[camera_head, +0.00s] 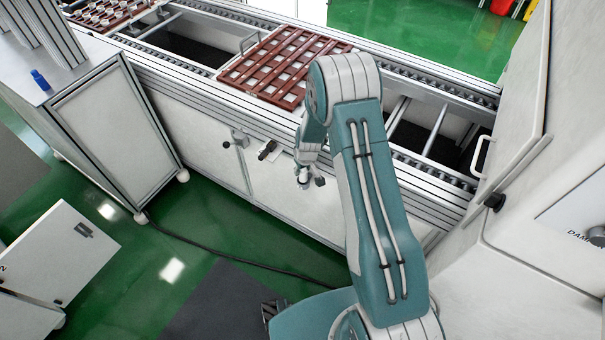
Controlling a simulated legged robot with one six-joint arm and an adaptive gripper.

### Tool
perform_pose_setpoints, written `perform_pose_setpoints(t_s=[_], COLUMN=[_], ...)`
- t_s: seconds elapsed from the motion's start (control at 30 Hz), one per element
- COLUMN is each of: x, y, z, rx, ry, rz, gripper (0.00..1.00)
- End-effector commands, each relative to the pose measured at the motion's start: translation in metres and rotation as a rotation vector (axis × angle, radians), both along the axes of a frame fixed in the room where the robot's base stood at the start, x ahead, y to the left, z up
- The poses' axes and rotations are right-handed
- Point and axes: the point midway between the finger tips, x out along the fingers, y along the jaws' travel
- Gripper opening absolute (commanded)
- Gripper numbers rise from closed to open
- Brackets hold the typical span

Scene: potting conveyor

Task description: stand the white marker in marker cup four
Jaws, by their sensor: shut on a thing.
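My gripper (304,178) hangs at the end of my arm, in front of the white cabinet under the conveyor. It is small in this view and partly hidden by my own wrist. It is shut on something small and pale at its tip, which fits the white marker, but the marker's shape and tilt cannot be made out. I cannot pick out marker cup four or any other marker cup in this view.
A brown gridded tray (284,66) lies on the conveyor (420,85) behind my arm. Another filled tray (108,12) is at upper left. A small blue object (40,80) stands on the left cabinet top (88,52). A white machine housing (515,110) closes the right side.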

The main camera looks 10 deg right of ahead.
Motion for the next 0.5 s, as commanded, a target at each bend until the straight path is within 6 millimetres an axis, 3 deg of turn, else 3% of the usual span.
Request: perform_pose_setpoints(t_s=[0.23, 0.5], x=[0.003, 0.004], y=[-0.001, -0.001], z=[-0.032, -0.035], rx=[0.000, 0.000], ry=[0.002, 0.000], rz=[0.000, 0.000], gripper=[0.00, 0.00])
